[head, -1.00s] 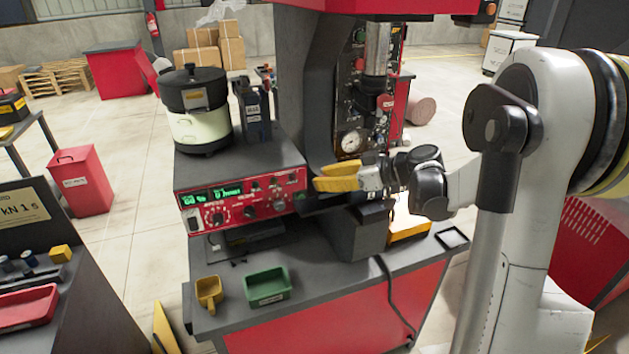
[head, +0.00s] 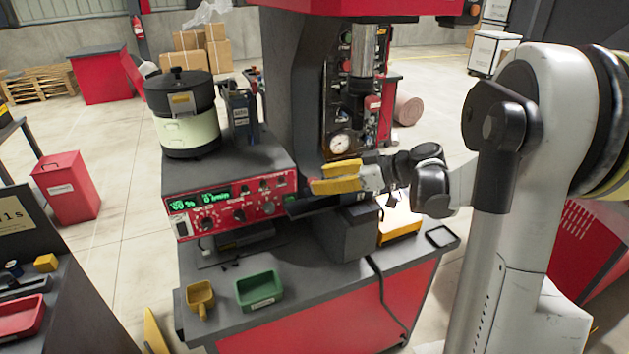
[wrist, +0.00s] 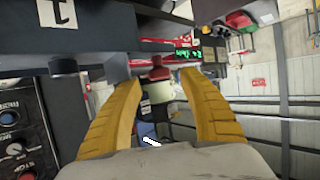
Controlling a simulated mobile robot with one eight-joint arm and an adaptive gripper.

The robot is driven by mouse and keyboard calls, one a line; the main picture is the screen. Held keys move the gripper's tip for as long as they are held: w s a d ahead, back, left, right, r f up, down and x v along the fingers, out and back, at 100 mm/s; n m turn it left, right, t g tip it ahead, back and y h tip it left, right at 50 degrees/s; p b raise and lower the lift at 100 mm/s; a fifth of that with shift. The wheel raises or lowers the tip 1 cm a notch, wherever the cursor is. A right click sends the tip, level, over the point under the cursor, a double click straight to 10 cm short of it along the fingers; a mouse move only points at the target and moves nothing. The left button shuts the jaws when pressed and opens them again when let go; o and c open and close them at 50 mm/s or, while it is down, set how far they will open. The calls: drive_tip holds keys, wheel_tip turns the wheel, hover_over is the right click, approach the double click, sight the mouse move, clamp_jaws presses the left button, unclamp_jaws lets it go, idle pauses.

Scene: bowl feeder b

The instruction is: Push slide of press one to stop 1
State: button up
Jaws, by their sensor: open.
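The press (head: 290,90) is a dark grey column with a red top, standing on the bench. Its bright metal ram (head: 365,50) hangs in front of a panel with a round gauge (head: 340,144). My gripper (head: 325,178), with yellow fingers, is open and empty in front of the press, below the ram. In the wrist view my gripper (wrist: 160,78) has its fingers well apart. A white plate marked 1 (wrist: 58,12) shows at the upper left there, with a dark round knob (wrist: 62,66) below it, outside the fingers. I cannot tell which part is the slide.
A red control unit with green digits (head: 230,205) carries a black and cream bowl feeder (head: 185,130). A yellow scoop (head: 200,298) and a green tray (head: 259,290) sit on the front of the bench. A button panel (wrist: 15,130) is close at left in the wrist view.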

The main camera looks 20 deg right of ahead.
drive_tip(key=v, duration=0.9)
drive_tip(key=s+a+f+m+g+h+b, duration=0.1)
drive_tip(key=s+a+f+m+g+h, duration=0.1)
drive_tip(key=s+a, duration=0.35)
drive_tip(key=s+a+f+m+g+h, duration=0.2)
drive_tip(key=a, duration=0.7)
drive_tip(key=s+a+f+m+h, duration=0.2)
drive_tip(key=s, duration=0.3)
drive_tip(key=s+a+f+m+t+h+b, duration=0.1)
drive_tip(key=s+f+m+h, duration=0.1)
drive_tip(key=s, duration=0.3)
drive_tip(key=shift+s+a+m+h, duration=0.3)
drive_tip(key=shift+s+a+h, duration=0.1)
drive_tip(key=shift+h, duration=0.2)
drive_tip(key=shift+f, duration=0.15)
